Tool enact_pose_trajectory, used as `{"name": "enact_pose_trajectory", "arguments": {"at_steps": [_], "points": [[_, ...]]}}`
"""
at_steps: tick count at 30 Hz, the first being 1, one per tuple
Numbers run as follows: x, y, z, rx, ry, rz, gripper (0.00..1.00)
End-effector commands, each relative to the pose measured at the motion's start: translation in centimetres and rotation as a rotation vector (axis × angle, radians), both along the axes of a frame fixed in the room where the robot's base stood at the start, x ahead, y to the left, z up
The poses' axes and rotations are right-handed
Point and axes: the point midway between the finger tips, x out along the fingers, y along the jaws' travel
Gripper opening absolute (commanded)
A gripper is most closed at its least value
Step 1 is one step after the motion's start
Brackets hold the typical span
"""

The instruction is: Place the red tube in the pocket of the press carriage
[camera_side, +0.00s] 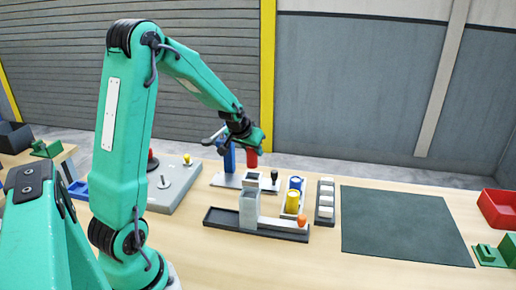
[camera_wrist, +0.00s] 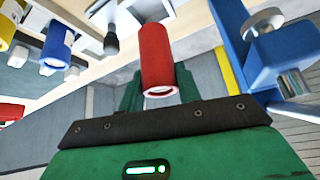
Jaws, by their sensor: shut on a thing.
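The red tube (camera_side: 252,158) hangs below my gripper (camera_side: 251,145) in the side view, above the far part of the bench. In the wrist view the red tube (camera_wrist: 157,55) stands out from between my two green fingers, which are shut on it. A blue post (camera_side: 228,157) on a pale base stands just left of the tube; it also shows large in the wrist view (camera_wrist: 237,45). Nearer the camera, a grey upright block (camera_side: 249,210) stands on a dark rail with a pale bar and an orange knob. I cannot tell which part is the carriage pocket.
A pale rack holds a blue tube (camera_side: 296,183) and a yellow tube (camera_side: 292,201). A tray of white pieces (camera_side: 325,201) stands right of it, then a dark mat (camera_side: 402,224) with clear room. A red bin (camera_side: 497,209) is far right; a grey lever panel (camera_side: 172,184) is left.

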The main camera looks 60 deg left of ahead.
Motion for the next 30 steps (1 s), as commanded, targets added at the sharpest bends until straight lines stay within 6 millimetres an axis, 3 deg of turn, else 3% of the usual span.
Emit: {"name": "enact_pose_trajectory", "arguments": {"at_steps": [4, 14, 24, 30], "points": [[0.0, 0.0, -1.6, -0.001, 0.002, 0.000, 0.02], [0.0, 0.0, -2.6, 0.000, 0.000, 0.001, 0.02], [0.0, 0.0, -5.8, -0.001, 0.001, 0.001, 0.02], [0.0, 0.0, -6.1, 0.000, -0.001, 0.001, 0.02]]}}
